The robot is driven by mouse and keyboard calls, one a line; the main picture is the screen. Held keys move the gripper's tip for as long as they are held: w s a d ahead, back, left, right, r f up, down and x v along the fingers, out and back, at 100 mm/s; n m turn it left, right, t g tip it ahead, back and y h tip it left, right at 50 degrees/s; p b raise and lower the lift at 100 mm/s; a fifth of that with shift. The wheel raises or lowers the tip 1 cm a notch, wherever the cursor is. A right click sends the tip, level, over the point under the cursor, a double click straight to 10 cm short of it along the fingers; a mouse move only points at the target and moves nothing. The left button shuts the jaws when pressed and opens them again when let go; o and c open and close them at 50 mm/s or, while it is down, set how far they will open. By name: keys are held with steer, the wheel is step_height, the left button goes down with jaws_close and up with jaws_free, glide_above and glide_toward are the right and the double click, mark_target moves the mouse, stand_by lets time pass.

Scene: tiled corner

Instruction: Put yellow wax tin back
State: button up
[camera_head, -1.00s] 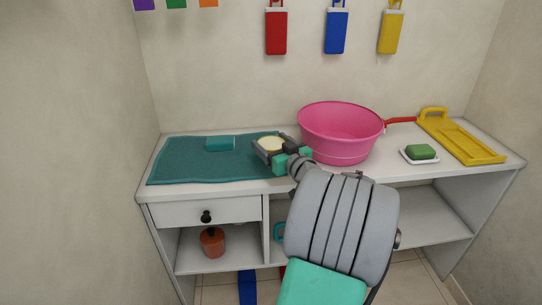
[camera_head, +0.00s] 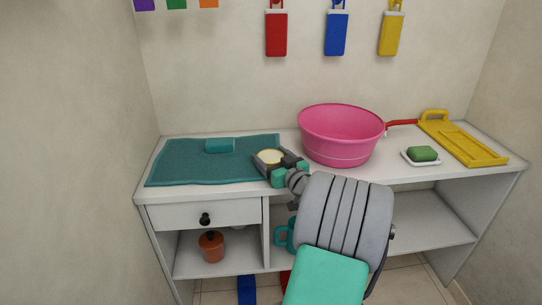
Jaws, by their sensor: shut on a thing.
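The yellow wax tin (camera_head: 270,156) shows a round pale-yellow top between the jaws of my gripper (camera_head: 271,160). My gripper is shut on it at the front right part of the teal mat (camera_head: 190,172), left of the pink basin. The tin's sides are mostly hidden by the jaws. I cannot tell whether the tin touches the mat or hangs just above it.
The pink basin (camera_head: 340,149) stands close right of my gripper. A teal block (camera_head: 220,145) lies on the mat. Green soap (camera_head: 422,153) and a yellow rack (camera_head: 462,143) are at right. Below are a closed drawer (camera_head: 205,214), an orange-brown pot (camera_head: 211,246) and a teal mug (camera_head: 284,236).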

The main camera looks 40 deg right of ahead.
steer(key=shift+f, duration=0.8)
steer(key=shift+c, duration=0.8)
steer(key=shift+s, duration=0.1)
steer(key=shift+c, duration=0.9)
steer(key=o, duration=1.8)
steer(key=shift+a, duration=0.1)
steer(key=shift+o, duration=0.2)
steer(key=shift+r+p, duration=0.45)
steer(key=v, duration=0.8)
steer(key=r+v, duration=0.1)
steer(key=v, duration=0.2)
steer(key=shift+s+p, duration=0.3)
steer(key=shift+s, duration=0.1)
